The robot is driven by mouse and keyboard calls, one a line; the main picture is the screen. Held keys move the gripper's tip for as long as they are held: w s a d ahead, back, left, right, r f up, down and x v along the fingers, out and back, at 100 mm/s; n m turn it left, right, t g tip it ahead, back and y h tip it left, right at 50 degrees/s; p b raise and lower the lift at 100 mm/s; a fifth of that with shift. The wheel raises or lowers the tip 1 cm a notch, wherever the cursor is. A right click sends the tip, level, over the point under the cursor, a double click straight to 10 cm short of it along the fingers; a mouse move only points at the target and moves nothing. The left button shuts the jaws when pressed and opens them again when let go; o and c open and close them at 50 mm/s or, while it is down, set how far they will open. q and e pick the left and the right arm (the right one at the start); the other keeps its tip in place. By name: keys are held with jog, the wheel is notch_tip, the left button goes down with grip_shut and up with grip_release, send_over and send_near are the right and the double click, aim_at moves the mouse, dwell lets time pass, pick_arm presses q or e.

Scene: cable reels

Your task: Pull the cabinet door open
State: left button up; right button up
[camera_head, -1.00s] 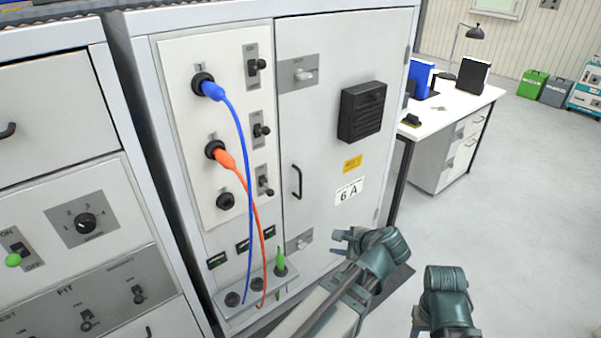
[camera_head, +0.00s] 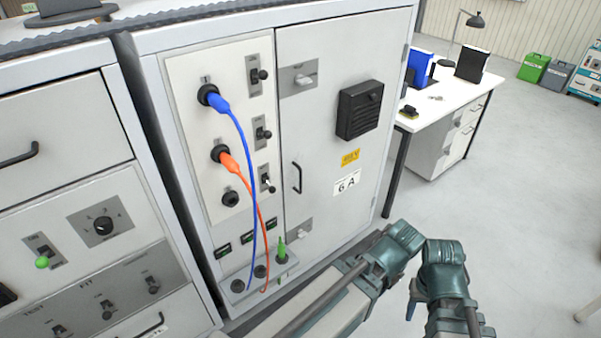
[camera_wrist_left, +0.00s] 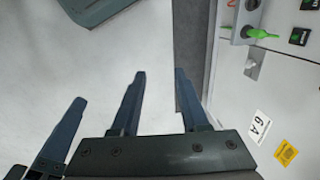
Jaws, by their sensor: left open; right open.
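The pale grey cabinet door (camera_head: 318,130) is shut flush in its frame in the head view. Its black handle (camera_head: 298,178) is near the left edge, between an upper latch (camera_head: 304,80) and a lower latch (camera_head: 301,230). Part of the door shows at the right of the left wrist view, with the 6 A label (camera_wrist_left: 260,127). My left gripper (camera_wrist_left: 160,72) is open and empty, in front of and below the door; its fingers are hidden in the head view. My right gripper (camera_head: 420,298) is open beside it, partly hidden. Both are apart from the handle.
Blue (camera_head: 240,135) and orange (camera_head: 256,215) cables hang from the panel left of the door. A socket shelf (camera_head: 250,285) sticks out below them. A white desk (camera_head: 440,105) stands to the right behind the cabinet. The floor at right is clear.

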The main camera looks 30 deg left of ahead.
pick_arm(q)
jog(key=s+d+r, duration=0.1)
jog(key=n+t+y+b, duration=0.9)
jog(key=n+y+b, duration=0.5)
jog(key=b, duration=0.7)
send_near(301, 178)
jog(key=shift+n+h, duration=0.7)
jog(key=x, duration=0.9)
jog(key=shift+s+a, duration=0.1)
jog(key=shift+w+a+r+t+y+b, duration=0.15)
jog(key=shift+w+a+r+t+b, duration=0.1)
jog(key=shift+a, duration=0.1)
jog(key=shift+w+a+r+t+y+b, duration=0.1)
jog(key=shift+w+a+r+t+y, duration=0.05)
jog(key=shift+w+a+t, duration=0.15)
jog(key=shift+s, duration=0.15)
